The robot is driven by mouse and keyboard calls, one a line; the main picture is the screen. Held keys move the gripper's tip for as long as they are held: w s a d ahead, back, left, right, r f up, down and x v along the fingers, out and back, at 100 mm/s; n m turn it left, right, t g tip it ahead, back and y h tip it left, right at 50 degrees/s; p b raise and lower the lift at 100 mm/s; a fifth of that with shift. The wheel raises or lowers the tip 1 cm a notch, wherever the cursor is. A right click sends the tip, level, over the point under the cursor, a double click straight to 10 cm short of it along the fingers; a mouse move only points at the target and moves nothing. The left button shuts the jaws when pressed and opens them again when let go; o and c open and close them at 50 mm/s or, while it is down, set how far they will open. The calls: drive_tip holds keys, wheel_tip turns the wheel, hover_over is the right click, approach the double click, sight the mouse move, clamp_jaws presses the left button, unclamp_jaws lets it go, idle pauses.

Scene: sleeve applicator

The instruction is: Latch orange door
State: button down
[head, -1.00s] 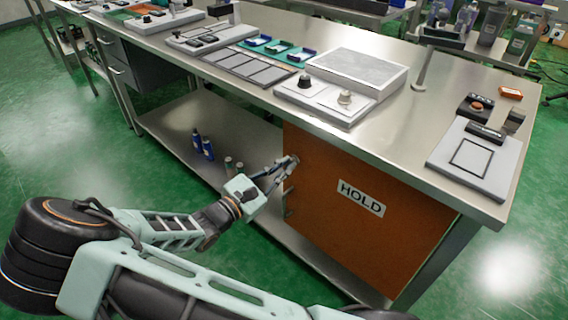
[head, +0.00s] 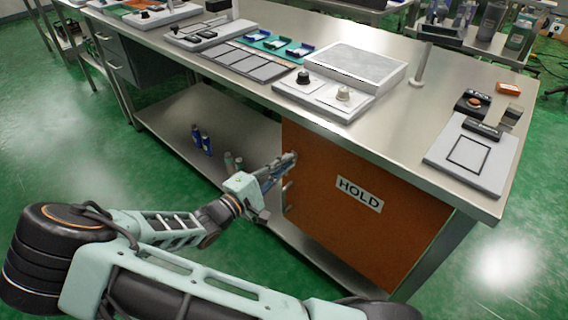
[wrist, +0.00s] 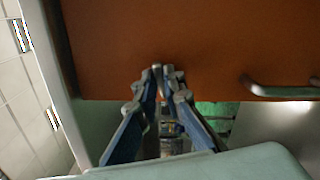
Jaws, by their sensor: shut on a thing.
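The orange door (head: 350,205) with a HOLD label (head: 360,195) covers the right part of the bench front and looks closed or nearly so. A metal handle (head: 287,195) is on its left side; the handle also shows in the wrist view (wrist: 285,90). My gripper (head: 286,163) is at the door's upper left edge, above the handle. In the wrist view my gripper (wrist: 162,72) has its fingertips close together at the door's edge, shut on a small metal latch part that they mostly hide.
The steel bench top (head: 415,130) overhangs the door and carries devices and trays. The open lower shelf (head: 175,125), left of the door, holds several small bottles (head: 203,141). Green floor in front of the door is clear.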

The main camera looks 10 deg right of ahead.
drive_tip(key=shift+f+m, duration=0.1)
drive_tip(key=shift+m, duration=1.4)
drive_tip(key=c, duration=2)
unclamp_jaws()
drive_tip(key=shift+c, duration=0.2)
drive_tip(key=v, duration=1.2)
drive_tip(key=shift+m, duration=0.3)
